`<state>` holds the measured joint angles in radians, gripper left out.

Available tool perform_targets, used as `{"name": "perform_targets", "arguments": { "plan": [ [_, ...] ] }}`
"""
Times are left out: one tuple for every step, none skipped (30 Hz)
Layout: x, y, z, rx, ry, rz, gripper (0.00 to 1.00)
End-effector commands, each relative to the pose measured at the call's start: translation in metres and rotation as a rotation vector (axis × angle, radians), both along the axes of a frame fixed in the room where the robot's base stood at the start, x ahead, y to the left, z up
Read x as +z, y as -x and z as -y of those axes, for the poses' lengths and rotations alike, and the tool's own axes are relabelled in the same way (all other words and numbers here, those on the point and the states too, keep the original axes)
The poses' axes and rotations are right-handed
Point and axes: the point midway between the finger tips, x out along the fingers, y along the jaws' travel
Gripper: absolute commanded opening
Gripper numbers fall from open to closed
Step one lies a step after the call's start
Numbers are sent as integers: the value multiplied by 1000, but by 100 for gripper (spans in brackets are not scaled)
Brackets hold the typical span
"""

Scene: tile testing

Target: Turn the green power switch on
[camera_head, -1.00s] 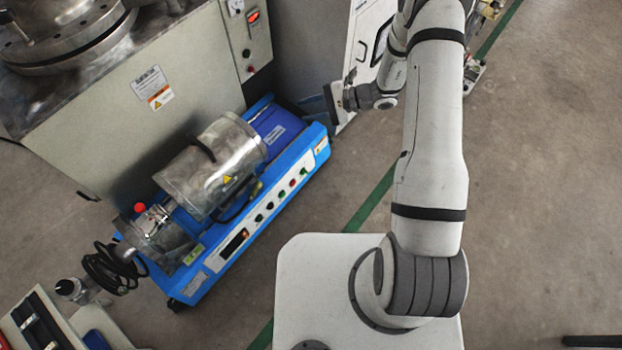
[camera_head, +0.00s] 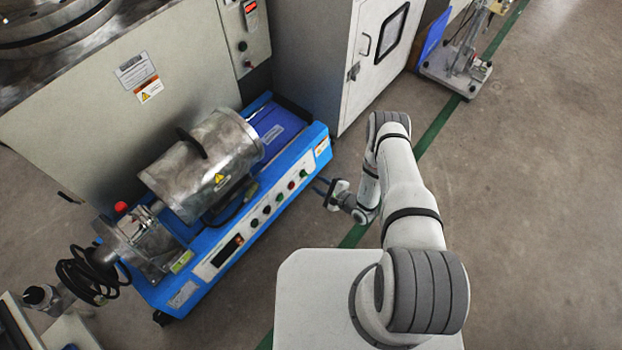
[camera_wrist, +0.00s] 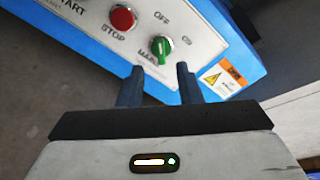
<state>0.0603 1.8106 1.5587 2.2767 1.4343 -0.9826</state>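The green power switch (camera_wrist: 161,47) is a rotary knob on the white panel of the blue machine, with "OFF" at its upper left and a less legible label at its right. Its ridge stands roughly upright in the wrist view. In the head view the green switch (camera_head: 304,173) is at the right end of the control row. My gripper (camera_wrist: 158,70) is open, its two dark fingers apart and empty. The fingertips appear just short of the knob, lined up with it on either side; the exact gap is unclear. In the head view my gripper (camera_head: 321,188) is close to the panel's right end.
A red STOP button (camera_wrist: 122,18) sits left of the switch. The blue machine (camera_head: 205,268) carries a metal cylinder (camera_head: 203,165). Grey cabinets stand behind it. A warning label (camera_wrist: 211,77) is right of the switch. Open floor (camera_head: 540,200) lies to the right.

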Motion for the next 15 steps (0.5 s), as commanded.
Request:
{"name": "perform_targets", "arguments": {
  "plan": [
    [-4,-6,-8,5,-1,3,32],
    [-5,-9,-12,6,-2,3,32],
    [-8,-14,-16,5,0,4,32],
    [-9,-17,-20,6,0,3,32],
    [-10,-20,-23,6,-1,2,32],
    [-12,-24,-28,5,-2,2,32],
    [-13,-26,-31,4,0,3,32],
    [-14,-29,-33,4,-1,2,32],
    [-15,-32,-37,4,-1,2,32],
    [-16,-34,-39,4,-2,1,32],
    [-16,-36,-40,3,-1,1,32],
    [-16,-38,-42,2,-1,1,32],
    [-17,-38,-43,2,-1,0,32],
    [-17,-39,-44,2,-1,0,32],
    [-17,-40,-44,2,-1,0,32]
  ]
}}
